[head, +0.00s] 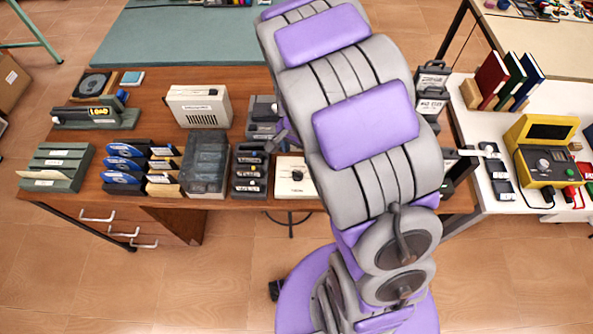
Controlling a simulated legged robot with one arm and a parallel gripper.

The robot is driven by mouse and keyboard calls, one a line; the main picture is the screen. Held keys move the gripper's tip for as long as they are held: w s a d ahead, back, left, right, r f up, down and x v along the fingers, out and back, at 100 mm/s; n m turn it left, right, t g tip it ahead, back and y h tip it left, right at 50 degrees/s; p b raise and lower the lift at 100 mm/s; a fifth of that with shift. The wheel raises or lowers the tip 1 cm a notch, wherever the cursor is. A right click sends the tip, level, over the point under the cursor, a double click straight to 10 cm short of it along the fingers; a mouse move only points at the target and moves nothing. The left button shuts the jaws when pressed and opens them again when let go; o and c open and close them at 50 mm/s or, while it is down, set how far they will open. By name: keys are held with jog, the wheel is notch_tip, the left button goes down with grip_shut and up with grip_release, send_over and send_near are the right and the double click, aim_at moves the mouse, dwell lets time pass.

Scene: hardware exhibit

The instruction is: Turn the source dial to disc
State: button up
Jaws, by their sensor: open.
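A pale box with a round black knob (297,175) sits at the front edge of the brown desk, just left of my arm. It may be the source dial, but its markings are too small to read, so I cannot tell its setting. A yellow device (545,150) with a dark screen and a small knob stands on the white table at the right. A black panel with a pale knob (489,149) lies left of it. My large purple and grey arm crosses the middle of the view and hides part of the desk.
The brown desk (150,97) holds disc racks (122,163), a beige speaker box (199,106), a green file holder (57,166) and a clear grey case (205,164). Red, green and blue books (515,82) stand at right. Open floor lies in front.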

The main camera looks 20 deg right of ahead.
aim_at(297, 172)
notch_tip(297, 172, down, 11)
jog(key=shift+f+b, duration=0.15)
jog(key=shift+b, duration=0.8)
jog(key=c, duration=1)
jog(key=shift+c, duration=0.2)
jog(key=n+p, duration=0.2)
jog(key=n, duration=0.1)
jog(key=shift+n, duration=0.4)
jog(key=shift+n+p, duration=0.8)
jog(key=shift+n, duration=1.2)
